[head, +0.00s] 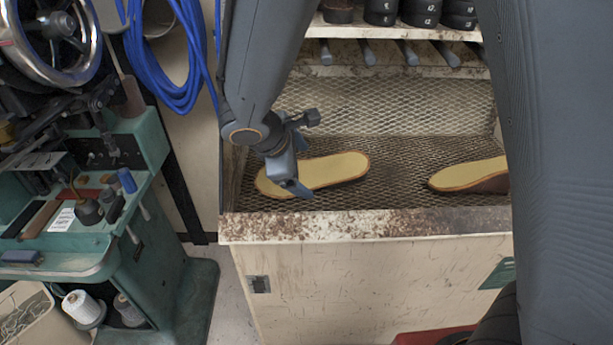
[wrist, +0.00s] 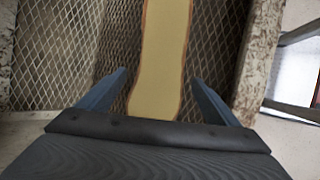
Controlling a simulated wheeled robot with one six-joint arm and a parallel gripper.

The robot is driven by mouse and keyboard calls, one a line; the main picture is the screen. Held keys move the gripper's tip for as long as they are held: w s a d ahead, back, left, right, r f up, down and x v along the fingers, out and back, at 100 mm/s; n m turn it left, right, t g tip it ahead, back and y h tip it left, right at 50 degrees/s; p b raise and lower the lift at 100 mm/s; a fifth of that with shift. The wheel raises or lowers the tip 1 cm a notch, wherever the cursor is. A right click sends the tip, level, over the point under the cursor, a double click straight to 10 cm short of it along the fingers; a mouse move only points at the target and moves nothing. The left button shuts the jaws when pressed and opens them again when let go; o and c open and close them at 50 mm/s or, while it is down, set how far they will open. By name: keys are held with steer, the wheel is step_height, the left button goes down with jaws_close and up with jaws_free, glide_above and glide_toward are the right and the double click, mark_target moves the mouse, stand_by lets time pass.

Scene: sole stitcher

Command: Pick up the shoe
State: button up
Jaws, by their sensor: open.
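One shoe (head: 338,168) lies sole up on the mesh floor of the bench, with a tan sole and a brown edge. Its left end is partly hidden by my gripper (head: 297,172). In the wrist view this shoe (wrist: 163,60) runs up the middle of the picture, between the blue fingers of my gripper (wrist: 155,88). The fingers are open, one on each side, with gaps to the shoe. A second shoe (head: 470,174) lies sole up farther right; my own arm hides its right end.
The bench has a worn, rusty front rim (head: 350,224) and a mesh back. A shelf with several black rolls (head: 420,12) is above. A green stitching machine (head: 130,200) stands at the left, with blue cable (head: 180,60) behind it. Mesh floor between the shoes is clear.

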mark_target(307, 172)
steer(key=shift+a+p+x, duration=0.15)
steer(key=shift+p+x, duration=0.2)
steer(key=shift+x, duration=0.85)
steer(key=shift+a+p+x, duration=0.15)
steer(key=shift+p+x, duration=0.2)
steer(key=shift+x, duration=0.9)
steer(key=shift+w, duration=0.2)
steer(key=shift+c, duration=0.4)
steer(key=c, duration=0.9)
steer(key=shift+r, duration=0.1)
